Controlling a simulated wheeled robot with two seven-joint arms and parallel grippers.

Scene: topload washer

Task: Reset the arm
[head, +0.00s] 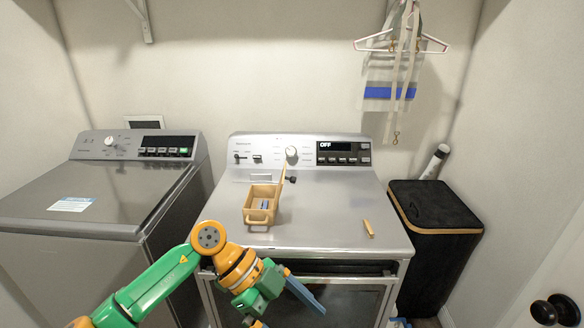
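My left arm comes in from the lower left, green and orange, and bends down in front of the right-hand machine (340,215). My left gripper (291,316) hangs low before that machine's front door, below its top edge. One long blue finger shows clearly; the other is partly cut off by the bottom of the picture. The fingers look spread apart, with nothing seen between them.
An open tan box (260,216) with small items inside stands on the right-hand machine. A small yellow-tan piece (369,229) lies right of it. The left machine (100,190) has a closed lid. A black hamper (437,208) stands at right.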

